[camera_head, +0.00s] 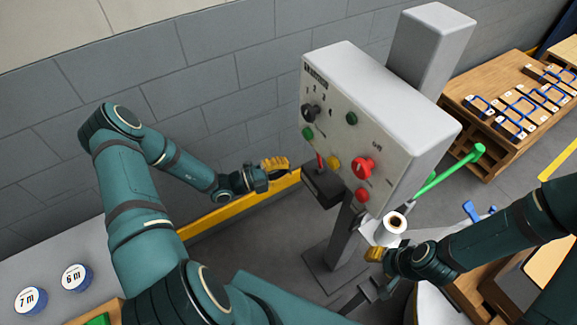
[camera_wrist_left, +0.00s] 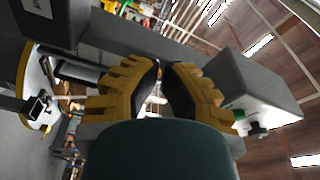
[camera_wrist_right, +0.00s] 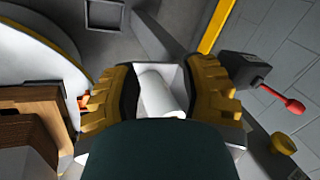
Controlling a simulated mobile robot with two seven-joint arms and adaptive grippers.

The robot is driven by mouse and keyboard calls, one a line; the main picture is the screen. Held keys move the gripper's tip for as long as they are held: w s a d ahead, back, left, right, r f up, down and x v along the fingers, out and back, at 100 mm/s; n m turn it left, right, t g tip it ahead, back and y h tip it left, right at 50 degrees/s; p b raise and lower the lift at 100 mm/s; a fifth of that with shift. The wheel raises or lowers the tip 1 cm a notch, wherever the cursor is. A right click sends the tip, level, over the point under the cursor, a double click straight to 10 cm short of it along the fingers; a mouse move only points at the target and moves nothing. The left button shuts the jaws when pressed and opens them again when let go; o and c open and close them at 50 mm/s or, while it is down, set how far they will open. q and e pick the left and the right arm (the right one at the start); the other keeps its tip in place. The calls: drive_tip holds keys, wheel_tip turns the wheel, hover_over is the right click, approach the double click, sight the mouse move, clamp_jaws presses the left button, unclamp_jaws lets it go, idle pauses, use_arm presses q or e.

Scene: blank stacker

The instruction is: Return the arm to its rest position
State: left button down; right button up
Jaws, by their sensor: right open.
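My left gripper (camera_head: 274,164), with yellow fingers, is up in the air left of the control panel (camera_head: 335,135). In the left wrist view its fingertips (camera_wrist_left: 163,72) almost meet, with nothing seen between them. My right gripper (camera_head: 375,254) is low, just below and left of a white cylinder with a dark centre (camera_head: 396,222) by the panel's post. In the right wrist view its fingers (camera_wrist_right: 160,85) are apart and open. The white cylinder (camera_wrist_right: 158,95) shows in the gap beyond them, in a pale holder; whether they touch it is unclear.
The panel carries a red knob (camera_head: 363,167), coloured buttons and a dark box with a red-tipped lever (camera_head: 320,162). A green lever (camera_head: 455,168) sticks out on its right. A wooden table (camera_head: 480,135) holds blue-handled blocks. Round tins (camera_head: 77,277) sit at lower left.

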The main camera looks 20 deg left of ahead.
idle(0.3)
use_arm(q)
drive_tip(key=s+d+f+n+g+y, duration=0.2)
drive_tip(key=s+d+n+g+y, duration=0.3)
drive_tip(key=n, duration=0.8)
drive_tip(key=s+d+f+n+g+y, duration=0.2)
drive_tip(key=s+d+n+g+y, duration=0.2)
drive_tip(key=n, duration=0.9)
drive_tip(key=s+d+g, duration=0.2)
drive_tip(key=s+d, duration=0.2)
drive_tip(key=s, duration=0.1)
drive_tip(key=shift+s+f+y+b, duration=0.25)
drive_tip(key=shift+f+y+b, duration=0.05)
drive_tip(key=shift+f+y, duration=0.1)
drive_tip(key=shift+d, duration=0.1)
